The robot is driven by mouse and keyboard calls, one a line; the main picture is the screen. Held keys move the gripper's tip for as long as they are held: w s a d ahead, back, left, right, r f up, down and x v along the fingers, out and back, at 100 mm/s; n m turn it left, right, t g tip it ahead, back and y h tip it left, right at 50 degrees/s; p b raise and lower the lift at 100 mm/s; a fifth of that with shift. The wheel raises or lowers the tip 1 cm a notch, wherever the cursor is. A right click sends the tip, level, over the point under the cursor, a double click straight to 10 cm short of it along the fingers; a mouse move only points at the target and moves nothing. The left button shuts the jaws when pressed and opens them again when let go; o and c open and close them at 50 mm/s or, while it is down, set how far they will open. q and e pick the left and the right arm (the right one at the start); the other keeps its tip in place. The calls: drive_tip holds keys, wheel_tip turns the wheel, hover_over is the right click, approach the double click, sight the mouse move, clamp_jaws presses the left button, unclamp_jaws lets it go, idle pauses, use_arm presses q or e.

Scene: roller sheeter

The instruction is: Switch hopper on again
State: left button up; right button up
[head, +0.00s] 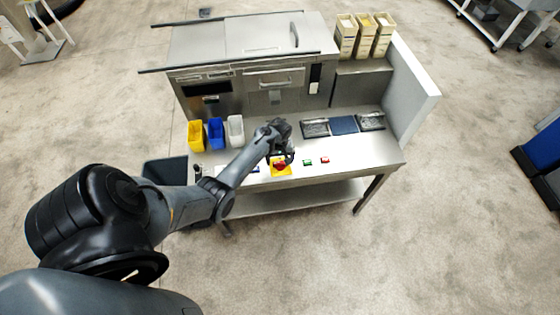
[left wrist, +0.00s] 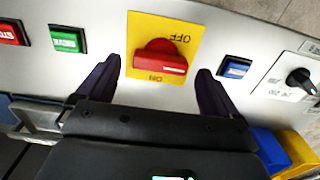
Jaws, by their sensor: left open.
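The hopper switch is a red rotary knob (left wrist: 162,62) on a yellow plate (left wrist: 143,27) marked OFF and ON. The lettering looks upside down in the left wrist view. The knob's grip bar lies roughly crosswise there; I cannot tell which mark it points to. In the head view the yellow plate (head: 281,173) is on the front of the steel bench, partly under my gripper. My left gripper (left wrist: 157,70) is open, with one dark finger on each side of the knob and apart from it. It also shows over the switch in the head view (head: 283,160). My right gripper is not in view.
A green button (left wrist: 68,40) and a red stop button (left wrist: 11,33) lie left of the plate in the left wrist view. A blue button (left wrist: 236,69) and a black selector (left wrist: 302,81) lie right. Yellow, blue and white bins (head: 236,130) stand behind my arm.

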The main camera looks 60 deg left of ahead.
use_arm(q)
drive_tip(key=shift+f, duration=0.6)
drive_tip(key=shift+c, duration=0.2)
drive_tip(key=c, duration=1)
